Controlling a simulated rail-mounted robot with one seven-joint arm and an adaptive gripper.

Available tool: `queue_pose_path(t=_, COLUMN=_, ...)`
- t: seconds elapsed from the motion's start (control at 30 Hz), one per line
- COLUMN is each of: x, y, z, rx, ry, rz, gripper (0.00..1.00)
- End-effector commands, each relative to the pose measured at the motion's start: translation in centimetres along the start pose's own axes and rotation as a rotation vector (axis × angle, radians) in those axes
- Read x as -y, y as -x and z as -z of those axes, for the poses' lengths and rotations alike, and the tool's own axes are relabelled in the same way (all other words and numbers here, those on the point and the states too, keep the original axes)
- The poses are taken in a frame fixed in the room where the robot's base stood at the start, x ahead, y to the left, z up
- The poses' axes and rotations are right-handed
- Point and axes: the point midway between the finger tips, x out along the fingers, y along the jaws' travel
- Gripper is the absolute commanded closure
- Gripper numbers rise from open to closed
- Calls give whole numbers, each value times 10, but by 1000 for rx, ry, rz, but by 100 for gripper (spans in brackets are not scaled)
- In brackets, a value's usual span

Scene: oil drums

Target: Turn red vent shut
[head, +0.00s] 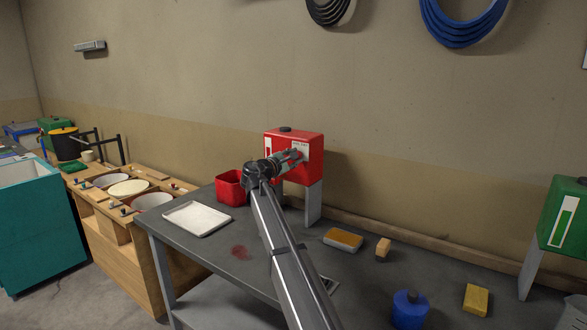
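A red oil container (312,143) stands on a grey stand (313,204) at the back of the table, against the wall. A dark round cap (286,129) sits on its top; I cannot tell whether this is the vent or how far it is turned. My gripper (298,156) is at the front face of the red container, below the cap. It hides part of that face and whatever is fitted there. Its fingers are too small and too covered to show whether they are open or hold anything.
A red bin (231,187) and a white tray (196,218) lie left of my arm. A sponge (343,239), wooden block (383,247), blue container (409,309) and yellow block (476,299) lie right. A green container (560,214) stands at far right. A dark red spill (240,252) marks the table.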

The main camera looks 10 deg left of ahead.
Motion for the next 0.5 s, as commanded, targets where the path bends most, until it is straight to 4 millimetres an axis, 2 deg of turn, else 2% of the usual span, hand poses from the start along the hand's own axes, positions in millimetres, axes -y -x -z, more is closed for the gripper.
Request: queue_pose_path(t=0.5, x=1, y=-1, z=2, rx=0, ry=-481, rz=-2, gripper=100)
